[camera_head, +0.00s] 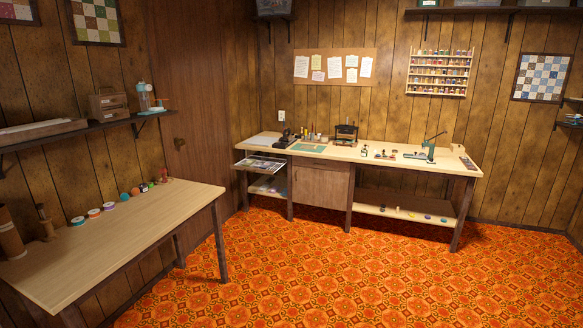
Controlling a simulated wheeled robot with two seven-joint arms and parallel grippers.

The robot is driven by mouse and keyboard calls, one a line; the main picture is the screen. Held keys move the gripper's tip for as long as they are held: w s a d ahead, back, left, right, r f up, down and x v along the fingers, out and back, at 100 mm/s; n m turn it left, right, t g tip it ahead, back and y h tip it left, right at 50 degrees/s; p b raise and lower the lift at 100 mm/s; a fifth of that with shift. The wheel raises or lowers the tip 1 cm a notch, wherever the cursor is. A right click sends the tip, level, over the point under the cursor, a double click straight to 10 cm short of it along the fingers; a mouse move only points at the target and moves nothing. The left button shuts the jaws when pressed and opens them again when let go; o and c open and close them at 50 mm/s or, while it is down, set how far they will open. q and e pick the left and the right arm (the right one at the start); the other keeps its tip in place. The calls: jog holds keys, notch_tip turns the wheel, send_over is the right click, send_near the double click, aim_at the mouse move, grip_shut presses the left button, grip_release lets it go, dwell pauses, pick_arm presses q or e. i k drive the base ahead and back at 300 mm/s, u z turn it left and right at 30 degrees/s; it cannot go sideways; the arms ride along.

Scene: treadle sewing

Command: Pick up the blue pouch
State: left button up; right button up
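I cannot make out a blue pouch for certain. Several small items lie in a row on the lower shelf (405,212) of the far workbench, and a small dark bluish one (443,219) sits near its right end, too small to identify. Neither of my grippers shows in the head view.
The far workbench (385,155) holds a green mat (308,148), small tools and a green lever press (430,148). A wooden table (120,240) at the left has spools and balls along its back edge. The orange patterned floor (340,270) between them is clear.

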aim_at(262, 166)
jog(key=z, duration=0.55)
jog(key=i, duration=2.3)
jog(key=z, duration=0.4)
jog(key=i, duration=2.2)
jog(key=u, duration=0.6)
jog(key=i, duration=1.2)
jog(key=u, duration=1.8)
jog(key=i, duration=1.05)
jog(key=u, duration=0.75)
